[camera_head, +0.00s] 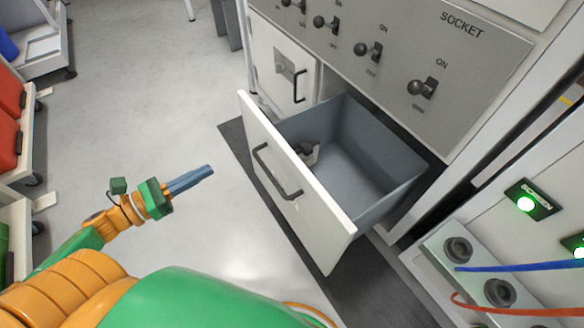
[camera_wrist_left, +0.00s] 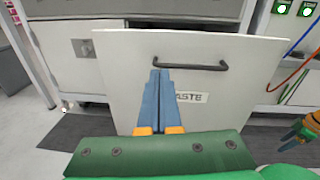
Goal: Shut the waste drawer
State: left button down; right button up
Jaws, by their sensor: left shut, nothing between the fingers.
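The waste drawer (camera_head: 262,150) stands pulled well out of the cabinet in the head view. It has a white front, a black bar handle (camera_head: 272,172) and a grey inside with a small dark object (camera_head: 308,152) in it. In the left wrist view its front (camera_wrist_left: 240,110) faces me, with the handle (camera_wrist_left: 180,64) and a partly covered label reading "ASTE". My left gripper (camera_head: 210,169) is shut and empty, in front of the drawer's front and apart from it.
A cabinet door (camera_head: 283,65) with a handle is closed beside the drawer. Above is a grey switch panel (camera_head: 400,60). A socket box (camera_head: 470,262) with blue and red cables is at right. Red bins (camera_head: 8,120) stand at far left. The floor between is clear.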

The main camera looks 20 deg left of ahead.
aim_at(272, 141)
pick_arm(q)
jog(key=w+d, duration=0.3)
jog(key=w+d+m+b, duration=0.1)
jog(key=w+d, duration=0.2)
jog(key=w, duration=0.1)
jog(key=w+d+r+m+h, duration=0.1)
jog(key=w+d, duration=0.2)
jog(key=shift+w+d+g+b, duration=0.3)
jog(key=shift+w+d+b, duration=0.05)
jog(key=shift+d+b, duration=0.05)
pick_arm(e)
jog(key=shift+w+a+f, duration=0.2)
jog(key=shift+w+a, duration=0.65)
jog(key=shift+w, duration=0.15)
pick_arm(q)
jog(key=shift+w, duration=0.1)
